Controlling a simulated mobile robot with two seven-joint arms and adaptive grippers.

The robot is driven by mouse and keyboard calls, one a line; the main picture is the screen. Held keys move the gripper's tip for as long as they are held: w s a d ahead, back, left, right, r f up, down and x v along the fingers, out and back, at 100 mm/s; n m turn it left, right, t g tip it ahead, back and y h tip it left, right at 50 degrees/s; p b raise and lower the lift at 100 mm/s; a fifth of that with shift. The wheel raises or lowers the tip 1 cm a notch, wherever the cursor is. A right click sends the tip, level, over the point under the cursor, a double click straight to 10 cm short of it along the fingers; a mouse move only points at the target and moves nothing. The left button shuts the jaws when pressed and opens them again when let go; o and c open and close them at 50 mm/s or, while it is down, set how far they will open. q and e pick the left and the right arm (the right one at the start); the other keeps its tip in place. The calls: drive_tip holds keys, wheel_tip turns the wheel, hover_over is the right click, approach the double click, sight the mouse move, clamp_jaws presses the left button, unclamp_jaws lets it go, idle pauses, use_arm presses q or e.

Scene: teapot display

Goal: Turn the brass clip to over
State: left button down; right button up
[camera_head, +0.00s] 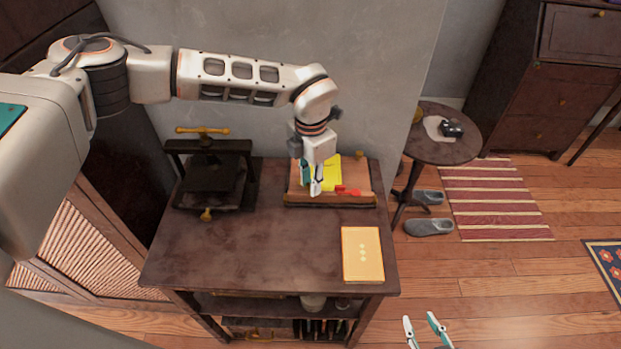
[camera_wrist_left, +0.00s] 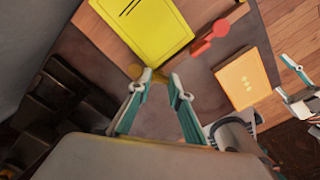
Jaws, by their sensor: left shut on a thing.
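The brass clip (camera_wrist_left: 134,71) shows as a small brass piece at my left gripper's fingertips in the left wrist view, partly covered by them. My left gripper (camera_wrist_left: 160,77) is shut on it, with a gap between the fingers. In the head view my left gripper (camera_head: 317,188) points down at the wooden board (camera_head: 300,199), in front of a yellow booklet (camera_head: 331,173), and hides the clip. The clip's exact turn cannot be told. My right gripper (camera_head: 424,330) is open and empty at the bottom edge, off the table's front right.
A red piece (camera_head: 348,191) lies right of my left gripper. A dark press (camera_head: 208,178) with brass handles stands at the left. An orange book (camera_head: 362,254) lies at the table's front right. The table's front middle (camera_head: 260,250) is bare. A round side table (camera_head: 455,150) stands right.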

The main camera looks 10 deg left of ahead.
use_arm(q)
drive_tip(key=m, duration=0.3)
drive_tip(key=shift+r+m+p, duration=0.1)
drive_tip(key=shift+m+p, duration=0.2)
drive_tip(key=shift+p, duration=0.05)
drive_tip(key=shift+m, duration=1.9)
use_arm(e)
drive_tip(key=shift+w+r, duration=0.25)
drive_tip(key=shift+r, duration=0.65)
drive_tip(key=shift+r, duration=0.1)
use_arm(q)
drive_tip(key=c, duration=1.8)
unclamp_jaws()
drive_tip(key=shift+c, duration=0.2)
use_arm(e)
drive_tip(key=shift+w+r, duration=0.1)
